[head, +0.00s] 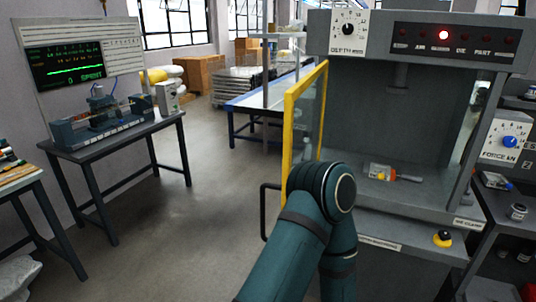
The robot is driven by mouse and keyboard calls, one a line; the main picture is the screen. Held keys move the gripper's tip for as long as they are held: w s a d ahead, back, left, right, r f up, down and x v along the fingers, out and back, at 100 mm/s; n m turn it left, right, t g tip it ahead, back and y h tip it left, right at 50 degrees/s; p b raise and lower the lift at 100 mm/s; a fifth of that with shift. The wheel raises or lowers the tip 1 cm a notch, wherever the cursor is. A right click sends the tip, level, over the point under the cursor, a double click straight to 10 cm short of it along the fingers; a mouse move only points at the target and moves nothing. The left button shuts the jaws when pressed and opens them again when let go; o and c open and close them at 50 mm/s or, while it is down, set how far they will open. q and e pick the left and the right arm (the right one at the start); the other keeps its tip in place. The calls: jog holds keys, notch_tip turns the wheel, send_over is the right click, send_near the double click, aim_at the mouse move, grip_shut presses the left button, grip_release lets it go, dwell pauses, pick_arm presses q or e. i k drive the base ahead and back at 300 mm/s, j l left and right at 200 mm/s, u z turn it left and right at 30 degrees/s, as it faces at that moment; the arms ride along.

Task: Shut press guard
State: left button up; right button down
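The press (420,140) stands at the right with its front opening uncovered. Its guard, a clear panel in a yellow frame (290,130), is swung open at the left side of the opening, seen at a steep angle. A black bar handle (264,212) sticks out to the left at the guard's lower part. One of my teal arms rises from the bottom and bends in front of the guard's lower part and the press's left front. Neither gripper shows. Whether the arm touches the guard cannot be told.
A small part with an orange end (392,174) lies on the press bed. Above are a depth dial (348,29) and a lit red lamp (443,35). A yellow-based button (443,239) is on the lower front. A bench (120,138) stands left; the floor between is clear.

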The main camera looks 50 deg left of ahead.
aim_at(315, 131)
jog(key=j+u, duration=0.4)
jog(key=j, duration=0.3)
jog(key=i+j, duration=0.15)
jog(key=j, duration=0.15)
jog(key=i+j, duration=0.2)
jog(key=j, duration=0.15)
jog(key=i+j, duration=0.15)
jog(key=j, duration=0.15)
jog(key=i+j, duration=0.15)
jog(key=j, duration=0.2)
